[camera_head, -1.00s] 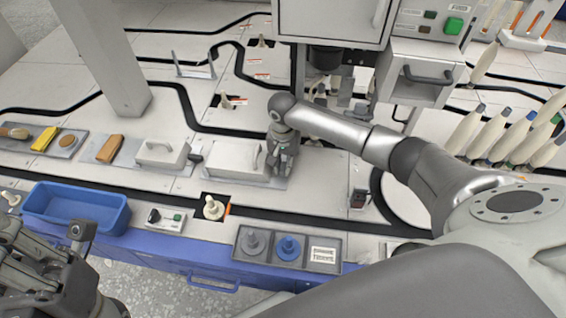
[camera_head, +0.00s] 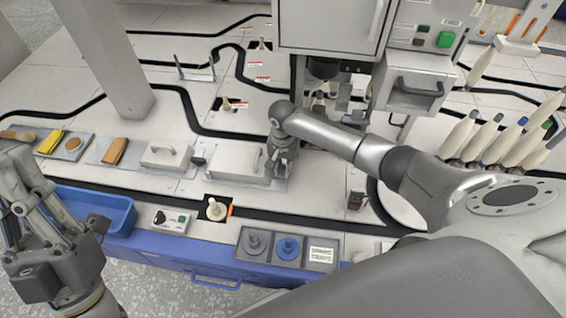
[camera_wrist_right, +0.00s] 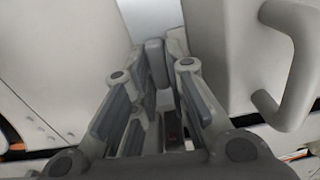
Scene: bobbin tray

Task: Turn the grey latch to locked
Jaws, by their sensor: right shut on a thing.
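My right gripper (camera_head: 279,172) is low at the right end of a white lidded box (camera_head: 236,160) in the head view. In the right wrist view its fingers (camera_wrist_right: 163,48) point away from the camera and are shut on a narrow light-grey piece (camera_wrist_right: 157,66), which I take for the grey latch. The fingers hide most of it, so its angle cannot be told. In the head view the latch is hidden behind the gripper. My left gripper (camera_head: 35,205) is at the lower left, above the bench's front edge, far from the latch; its fingertips do not show clearly.
The box's handle (camera_wrist_right: 290,75) is close on the right in the wrist view. A second handled box (camera_head: 165,158) stands left of it. A blue bin (camera_head: 115,207), a switch box (camera_head: 168,220) and a grey bobbin tray (camera_head: 240,251) line the front. A cabinet (camera_head: 325,25) overhangs behind.

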